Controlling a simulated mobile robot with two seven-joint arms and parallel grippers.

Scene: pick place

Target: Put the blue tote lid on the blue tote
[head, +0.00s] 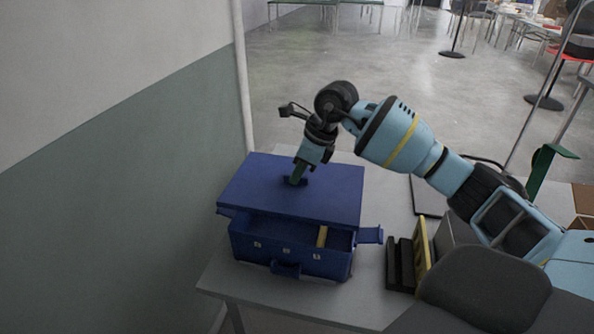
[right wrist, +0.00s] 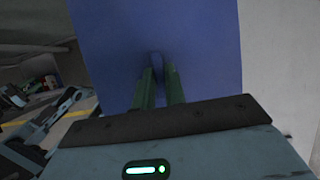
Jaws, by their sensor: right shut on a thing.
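The blue tote (head: 290,249) stands on the grey table near its left end, with its inside partly showing at the front. The blue tote lid (head: 320,190) is over the tote's rear part, shifted back so a front strip of the tote is uncovered. My right gripper (head: 297,178) points down at the lid's middle and is shut on its handle. In the right wrist view the two green fingers (right wrist: 158,88) close on the handle against the blue lid (right wrist: 200,40). Whether the lid touches the tote's rim is unclear. My left gripper is not in view.
A tan item (head: 322,236) lies inside the tote. Black and yellow upright items (head: 408,258) stand on the table (head: 372,282) to the tote's right. A wall (head: 120,190) is close on the left.

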